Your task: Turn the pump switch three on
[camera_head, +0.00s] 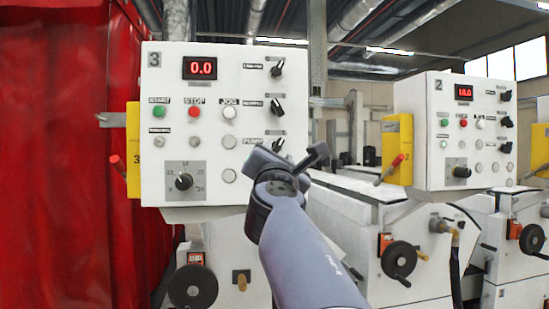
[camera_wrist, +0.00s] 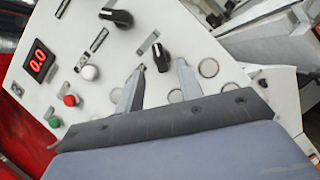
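The control panel marked 3 (camera_head: 215,90) is white with a red 0.0 display. Its pump switch (camera_head: 278,145) is a black rotary knob at the lower end of the right-hand knob column, partly covered by my gripper (camera_head: 288,160) in the head view. In the wrist view the pump switch (camera_wrist: 160,57) shows between the two fingertips of my gripper (camera_wrist: 160,67), slightly beyond them. The fingers are open, one on each side of the knob, with visible gaps. I cannot tell whether a fingertip touches the panel. The knob's marked position is too small to read.
Another black knob (camera_wrist: 117,17) sits above the pump switch. Green start (camera_head: 159,112), red stop (camera_head: 195,112) and white jog (camera_head: 229,112) buttons are to the left. Panel 2 (camera_head: 440,150) stands to the right. A red curtain (camera_head: 60,150) hangs at the far left.

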